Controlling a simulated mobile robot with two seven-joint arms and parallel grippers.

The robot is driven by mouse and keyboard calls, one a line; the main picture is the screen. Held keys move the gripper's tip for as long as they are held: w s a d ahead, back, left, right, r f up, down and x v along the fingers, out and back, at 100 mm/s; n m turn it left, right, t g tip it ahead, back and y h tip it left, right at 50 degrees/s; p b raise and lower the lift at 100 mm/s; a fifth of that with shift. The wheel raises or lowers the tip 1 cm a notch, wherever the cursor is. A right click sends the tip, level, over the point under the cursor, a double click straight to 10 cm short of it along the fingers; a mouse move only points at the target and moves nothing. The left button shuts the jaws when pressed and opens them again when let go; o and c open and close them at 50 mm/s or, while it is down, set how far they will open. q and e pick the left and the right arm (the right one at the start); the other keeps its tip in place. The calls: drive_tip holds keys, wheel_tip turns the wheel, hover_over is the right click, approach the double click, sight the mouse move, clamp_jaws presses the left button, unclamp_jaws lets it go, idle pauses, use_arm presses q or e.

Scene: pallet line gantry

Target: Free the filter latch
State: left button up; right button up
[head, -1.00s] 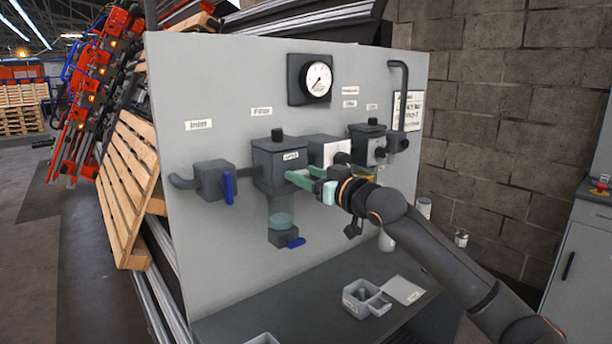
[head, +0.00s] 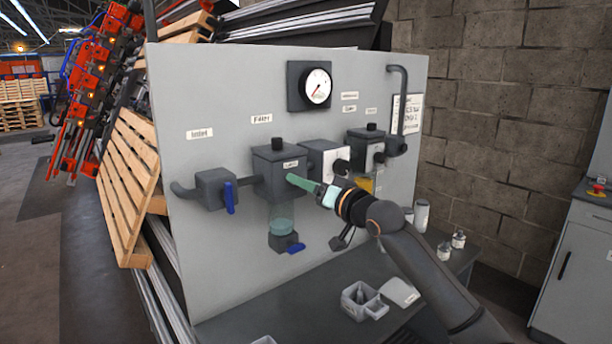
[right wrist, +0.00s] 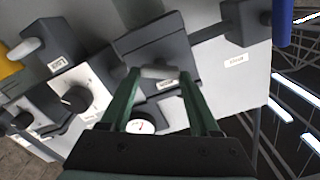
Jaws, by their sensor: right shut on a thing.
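The filter (head: 278,170) is a dark grey block on the panel, with a clear bowl (head: 282,212) below it holding greenish liquid. My right gripper (head: 291,180) reaches its green fingers to the filter's front. In the right wrist view, the gripper (right wrist: 159,74) has one finger on each end of a small light-grey bar, the filter latch (right wrist: 160,72), on the filter block (right wrist: 158,45). It is shut on this bar. In the head view the latch is hidden by the fingers. My left gripper is not in view.
The inlet valve (head: 213,189) with a blue lever is left of the filter. The regulator (head: 322,160) and another unit (head: 366,148) with a yellow bowl are close on the right. A gauge (head: 316,85) is above. A grey tray (head: 362,300) sits on the bench below.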

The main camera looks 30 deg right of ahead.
drive_tip(key=m+p, duration=0.1)
drive_tip(key=m, duration=0.5)
drive_tip(key=m+p, duration=0.2)
drive_tip(key=m, duration=0.4)
drive_tip(key=shift+d+f, duration=0.1)
drive_tip(key=shift+f, duration=0.1)
drive_tip(key=shift+m, duration=0.3)
drive_tip(key=o, duration=1.4)
drive_tip(key=shift+c, duration=0.2)
drive_tip(key=shift+s, duration=0.1)
drive_tip(key=s+d+b, duration=0.1)
drive_tip(key=s, duration=1.1)
drive_tip(key=shift+s+b, duration=0.15)
drive_tip(key=shift+b, duration=0.25)
